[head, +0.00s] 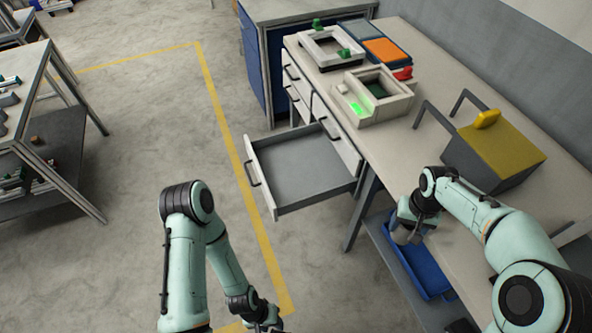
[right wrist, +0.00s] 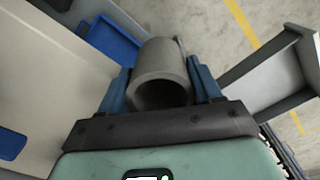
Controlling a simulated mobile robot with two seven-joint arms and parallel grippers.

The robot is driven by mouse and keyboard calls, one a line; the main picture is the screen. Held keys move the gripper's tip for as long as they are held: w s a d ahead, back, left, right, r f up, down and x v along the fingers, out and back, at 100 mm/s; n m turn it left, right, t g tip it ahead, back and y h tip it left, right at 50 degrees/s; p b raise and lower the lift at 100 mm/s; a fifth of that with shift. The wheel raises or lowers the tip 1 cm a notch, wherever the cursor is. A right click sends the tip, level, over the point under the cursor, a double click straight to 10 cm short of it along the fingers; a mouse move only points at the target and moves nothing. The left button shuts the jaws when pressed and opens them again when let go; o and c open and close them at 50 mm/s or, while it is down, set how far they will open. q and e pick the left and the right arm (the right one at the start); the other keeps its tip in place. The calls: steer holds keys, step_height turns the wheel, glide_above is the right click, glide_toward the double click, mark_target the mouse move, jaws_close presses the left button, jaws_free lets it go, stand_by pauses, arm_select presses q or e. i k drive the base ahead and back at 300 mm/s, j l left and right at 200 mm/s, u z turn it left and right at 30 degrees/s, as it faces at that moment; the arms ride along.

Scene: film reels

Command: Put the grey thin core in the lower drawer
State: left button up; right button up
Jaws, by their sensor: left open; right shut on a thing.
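A grey hollow core (right wrist: 160,58) sits between the blue fingers of my right gripper (right wrist: 160,88), its open end facing the wrist camera. In the head view my right gripper (head: 408,222) is shut on it, above the blue bin beside the bench. An open drawer (head: 306,202) sticks out from the bench to the left of my right gripper; its visible floor is empty. It appears to be the lower drawer. A drawer-like edge also shows at the right of the right wrist view. My left gripper (head: 264,325) is open at the bottom edge, partly cut off.
A blue bin (head: 420,262) is on a low shelf under the right gripper. The bench top holds a grey box with a yellow lid (head: 505,150), a device with a green light (head: 372,97) and a white frame (head: 331,47). Floor left of the drawer is clear.

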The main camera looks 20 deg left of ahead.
mark_target(297, 169)
steer(key=i+j+z, duration=0.1)
steer(key=j, duration=0.35)
steer(key=i+j+z, duration=0.1)
steer(key=i+j, duration=0.15)
steer(key=j, duration=0.2)
steer(key=i+j+z, duration=0.1)
steer(key=j, duration=0.35)
steer(key=i+j+z, duration=0.1)
steer(key=j, duration=0.4)
steer(key=i+j+z, duration=0.1)
steer(key=j, duration=0.4)
steer(key=i+j+z, duration=0.1)
steer(key=j, duration=0.4)
steer(key=i+j+z, duration=0.1)
steer(key=j, duration=0.4)
steer(key=i, duration=0.05)
